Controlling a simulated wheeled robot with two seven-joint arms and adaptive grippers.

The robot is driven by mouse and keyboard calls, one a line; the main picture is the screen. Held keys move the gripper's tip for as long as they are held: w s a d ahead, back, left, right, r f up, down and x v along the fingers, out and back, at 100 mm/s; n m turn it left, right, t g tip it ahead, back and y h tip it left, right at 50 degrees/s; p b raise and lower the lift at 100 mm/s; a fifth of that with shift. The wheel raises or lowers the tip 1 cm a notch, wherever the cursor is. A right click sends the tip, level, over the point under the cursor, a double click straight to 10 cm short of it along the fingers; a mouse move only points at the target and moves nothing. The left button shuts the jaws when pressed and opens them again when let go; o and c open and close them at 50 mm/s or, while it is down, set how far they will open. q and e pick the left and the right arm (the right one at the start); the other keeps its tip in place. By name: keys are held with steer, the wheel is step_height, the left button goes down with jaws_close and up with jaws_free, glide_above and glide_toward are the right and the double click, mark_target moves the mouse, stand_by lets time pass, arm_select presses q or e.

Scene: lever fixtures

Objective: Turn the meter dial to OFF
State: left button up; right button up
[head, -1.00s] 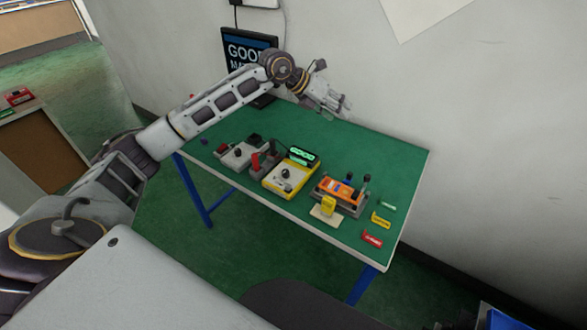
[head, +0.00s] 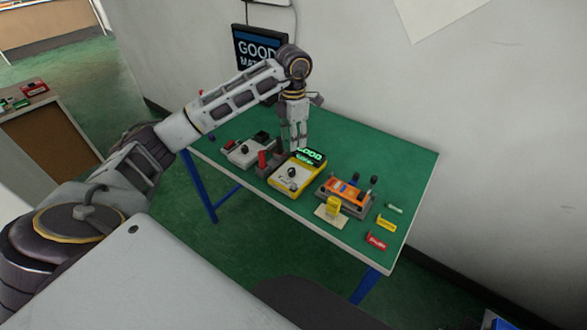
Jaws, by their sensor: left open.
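The yellow meter (head: 297,172) sits near the middle of the green table, with a lit green display (head: 312,156) at its back and a dark round dial (head: 292,172) on its pale face. The dial's pointing direction is too small to read. My left gripper (head: 297,146) points down just behind the meter, above its back left edge near the display. It is open and empty, and I cannot tell whether it touches anything. My right gripper is not in view.
A grey box with a black knob (head: 243,151) and a red-lever fixture (head: 262,161) stand left of the meter. An orange device (head: 346,189) in a grey fixture, a yellow block (head: 333,206) and small tags (head: 386,223) lie right. The table's back right is clear.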

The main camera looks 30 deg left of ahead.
mark_target(293, 169)
arm_select(q)
steer(key=shift+m, duration=0.3)
steer(key=shift+f, duration=0.15)
steer(key=shift+f+p, duration=0.6)
steer(key=shift+f, duration=6.15)
steer(key=shift+c, duration=0.3)
jaws_close()
